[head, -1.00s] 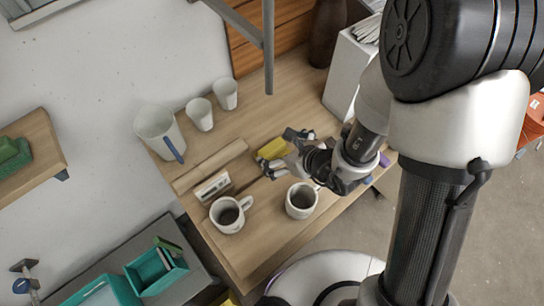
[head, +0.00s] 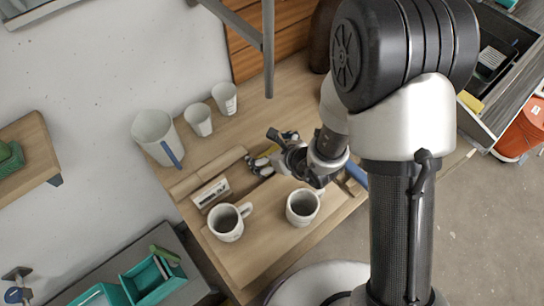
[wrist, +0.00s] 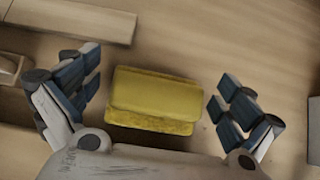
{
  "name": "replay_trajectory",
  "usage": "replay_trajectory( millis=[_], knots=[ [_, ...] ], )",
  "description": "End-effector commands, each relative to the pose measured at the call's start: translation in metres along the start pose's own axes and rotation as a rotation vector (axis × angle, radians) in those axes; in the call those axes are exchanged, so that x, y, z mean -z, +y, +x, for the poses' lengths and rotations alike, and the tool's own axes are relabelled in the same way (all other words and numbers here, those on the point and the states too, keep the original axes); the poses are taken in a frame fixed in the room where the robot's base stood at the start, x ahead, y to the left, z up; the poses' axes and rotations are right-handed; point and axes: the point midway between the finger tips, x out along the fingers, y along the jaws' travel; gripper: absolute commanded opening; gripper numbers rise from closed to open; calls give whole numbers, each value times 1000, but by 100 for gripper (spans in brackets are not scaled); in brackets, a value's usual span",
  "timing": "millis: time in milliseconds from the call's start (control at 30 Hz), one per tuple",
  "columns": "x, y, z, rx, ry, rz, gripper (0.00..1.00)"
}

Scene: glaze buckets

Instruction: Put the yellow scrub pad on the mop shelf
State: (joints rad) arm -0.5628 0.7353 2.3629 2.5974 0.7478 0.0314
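The yellow scrub pad (wrist: 153,98) lies on the wooden table, seen whole in the wrist view. It is between the two spread fingers of my gripper (wrist: 156,92), with a gap on each side. My gripper is open and empty. In the head view my gripper (head: 268,149) is low over the table behind the two mugs, and it hides most of the pad. A wooden wall shelf (head: 28,140) with a green pad on it shows at the left edge; I cannot tell whether it is the mop shelf.
Two mugs (head: 228,222) (head: 302,207) stand in front of my gripper. A pitcher (head: 156,137) and two white cups (head: 199,119) (head: 225,98) stand by the wall. Teal bins (head: 152,280) are at bottom left. An open drawer (head: 492,75) holds a yellow item at right.

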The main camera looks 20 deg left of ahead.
Motion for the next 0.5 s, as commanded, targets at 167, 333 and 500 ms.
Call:
replay_trajectory(
  millis=[167, 333, 500],
  knots=[
    [0, 0, 0, 0, 0, 0, 85],
    [0, 0, 0, 0, 0, 0, 74],
    [0, 0, 0, 0, 0, 0, 63]
  ],
)
